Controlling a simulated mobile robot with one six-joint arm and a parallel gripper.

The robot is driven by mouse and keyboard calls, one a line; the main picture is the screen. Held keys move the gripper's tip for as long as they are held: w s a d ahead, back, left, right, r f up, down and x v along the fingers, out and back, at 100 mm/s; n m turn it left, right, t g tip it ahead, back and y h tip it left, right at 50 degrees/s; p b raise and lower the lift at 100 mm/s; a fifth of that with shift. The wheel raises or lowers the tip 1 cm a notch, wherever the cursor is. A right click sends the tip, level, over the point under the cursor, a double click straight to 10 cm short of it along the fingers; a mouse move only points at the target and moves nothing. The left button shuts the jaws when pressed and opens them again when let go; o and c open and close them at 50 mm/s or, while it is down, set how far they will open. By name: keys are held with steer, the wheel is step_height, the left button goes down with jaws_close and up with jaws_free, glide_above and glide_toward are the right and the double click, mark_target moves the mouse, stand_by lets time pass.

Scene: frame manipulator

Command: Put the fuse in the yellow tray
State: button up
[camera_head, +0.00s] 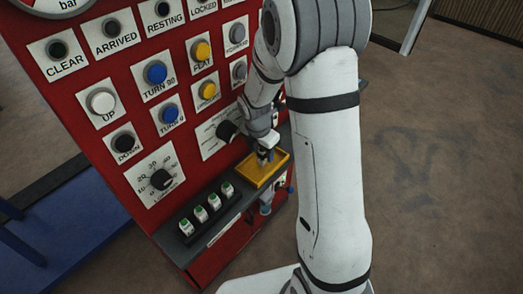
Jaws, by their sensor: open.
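The yellow tray (270,177) sits on a dark grey ledge at the foot of the red panel. My gripper (264,160) is open, pointing down at the tray's left inner part. My gripper hides part of the tray floor, so I cannot tell whether a fuse lies under it or whether the fingers touch the tray. Several white fuses (214,202) with green tops stand upright in a row in a black holder on the ledge, left of the tray.
The red panel (125,70) rises behind the ledge with buttons, labels and a dial (161,180). A black knob (227,131) juts out close to my gripper. My arm crosses the view right of the tray. A blue platform (75,235) is at left; brown floor is open at right.

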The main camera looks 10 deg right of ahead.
step_height(320, 180, up, 12)
steer(key=s+a, duration=0.1)
steer(key=s+d+r+m+t, duration=0.1)
steer(key=s+r+m, duration=0.2)
steer(key=s+m, duration=0.7)
steer(key=s+r+m+y, duration=0.1)
steer(key=s+r+m, duration=0.3)
steer(key=s+m, duration=0.5)
steer(key=m, duration=0.6)
steer(key=shift+s+d+r+t, duration=0.15)
steer(key=shift+s+d+t, duration=0.2)
steer(key=shift+s+t, duration=0.05)
